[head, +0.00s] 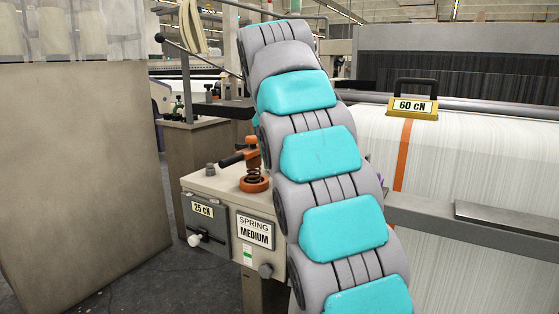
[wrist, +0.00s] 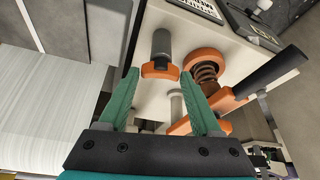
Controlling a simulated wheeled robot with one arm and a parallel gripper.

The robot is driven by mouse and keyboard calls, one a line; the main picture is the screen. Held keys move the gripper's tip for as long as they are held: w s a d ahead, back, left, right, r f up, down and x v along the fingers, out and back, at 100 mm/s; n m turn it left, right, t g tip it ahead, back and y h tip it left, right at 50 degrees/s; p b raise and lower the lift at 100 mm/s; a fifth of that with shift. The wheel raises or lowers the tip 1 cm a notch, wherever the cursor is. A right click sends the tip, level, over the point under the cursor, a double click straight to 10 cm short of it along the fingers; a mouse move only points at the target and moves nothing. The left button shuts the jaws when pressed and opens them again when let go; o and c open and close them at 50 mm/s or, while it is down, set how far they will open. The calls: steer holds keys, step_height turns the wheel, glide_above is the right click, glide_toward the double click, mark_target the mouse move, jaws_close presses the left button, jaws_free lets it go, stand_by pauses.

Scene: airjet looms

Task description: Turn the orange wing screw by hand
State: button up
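In the wrist view an orange wing screw (wrist: 160,70) sits at the end of a grey cylinder on the beige loom housing (wrist: 222,42). My gripper (wrist: 159,75) has two green fingers spread apart. The fingertips lie to the left and right of the wing screw, with gaps visible on both sides in the picture. I cannot tell whether the tips are level with it in depth. In the head view my arm hides the gripper, and I cannot make out the wing screw there.
Close to the right finger are a coil spring on an orange ring (wrist: 207,62) and an orange lever with a black handle (wrist: 272,72). The head view shows the spring's orange ring (head: 255,184), a "SPRING MEDIUM" label (head: 255,231) and a "60 cN" weight (head: 413,106).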

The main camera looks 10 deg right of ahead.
steer(key=c, duration=0.9)
steer(key=shift+c, duration=0.2)
steer(key=n+y, duration=0.1)
steer(key=n, duration=0.3)
steer(key=shift+d+n+t+y, duration=0.15)
steer(key=shift+n+t+y, duration=0.15)
steer(key=shift+n+y, duration=0.1)
steer(key=n+y, duration=0.1)
steer(key=n, duration=0.1)
steer(key=n+y, duration=0.1)
steer(key=n, duration=0.2)
steer(key=shift+d, duration=0.15)
steer(key=shift+n, duration=0.4)
steer(key=o, duration=1.4)
